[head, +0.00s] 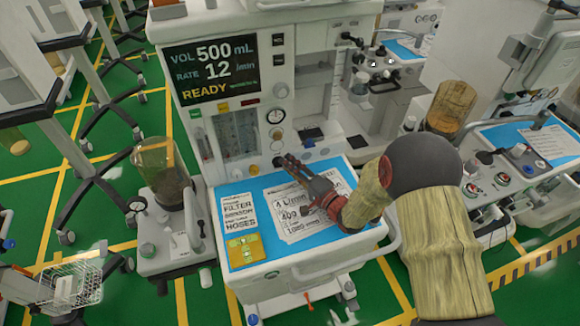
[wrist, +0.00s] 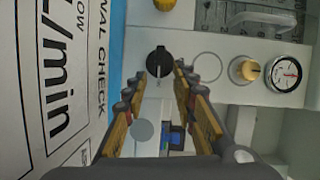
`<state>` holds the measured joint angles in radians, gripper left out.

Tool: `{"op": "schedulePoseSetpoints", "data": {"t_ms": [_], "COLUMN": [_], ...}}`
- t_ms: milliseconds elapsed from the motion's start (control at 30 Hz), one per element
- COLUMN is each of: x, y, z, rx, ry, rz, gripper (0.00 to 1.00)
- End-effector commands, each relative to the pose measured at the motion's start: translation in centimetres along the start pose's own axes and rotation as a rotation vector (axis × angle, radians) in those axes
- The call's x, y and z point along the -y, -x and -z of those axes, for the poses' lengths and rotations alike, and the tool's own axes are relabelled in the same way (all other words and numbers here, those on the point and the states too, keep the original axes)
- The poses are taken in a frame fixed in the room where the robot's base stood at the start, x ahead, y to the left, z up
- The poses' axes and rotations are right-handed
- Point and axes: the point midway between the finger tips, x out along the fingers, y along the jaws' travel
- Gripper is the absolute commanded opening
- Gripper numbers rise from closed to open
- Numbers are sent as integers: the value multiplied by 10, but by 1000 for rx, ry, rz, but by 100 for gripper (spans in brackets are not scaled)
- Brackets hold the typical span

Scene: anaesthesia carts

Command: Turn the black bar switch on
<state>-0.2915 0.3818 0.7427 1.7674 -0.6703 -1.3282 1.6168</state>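The black bar switch (wrist: 159,61) is a round black knob on the pale front panel of the cart, at the top centre of the wrist view. A light mark shows on it. In the head view the switch (head: 278,161) is small, low on the panel, just beyond my fingertips. My gripper (wrist: 160,73) is open and empty. Its two fingers point at the switch, with one tip close to each side of it. I cannot tell whether they touch it. In the head view my gripper (head: 285,161) reaches over the blue worktop, and its fingers look close together from there.
The display (head: 213,68) above reads VOL 500 mL, RATE 12, READY. A gauge (wrist: 284,72) and a yellowish knob (wrist: 245,70) sit on the panel near the switch. Printed sheets (head: 300,215) lie on the blue worktop (head: 238,205) below my arm. Other carts stand at right.

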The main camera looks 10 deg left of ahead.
Motion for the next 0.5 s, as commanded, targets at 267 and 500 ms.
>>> {"op": "schedulePoseSetpoints", "data": {"t_ms": [267, 500], "x": [-1, 0], "y": [11, 56], "z": [1, 2], "rx": [-1, -4], "ry": [-1, -1], "rz": [-2, -2], "gripper": [27, 27]}}
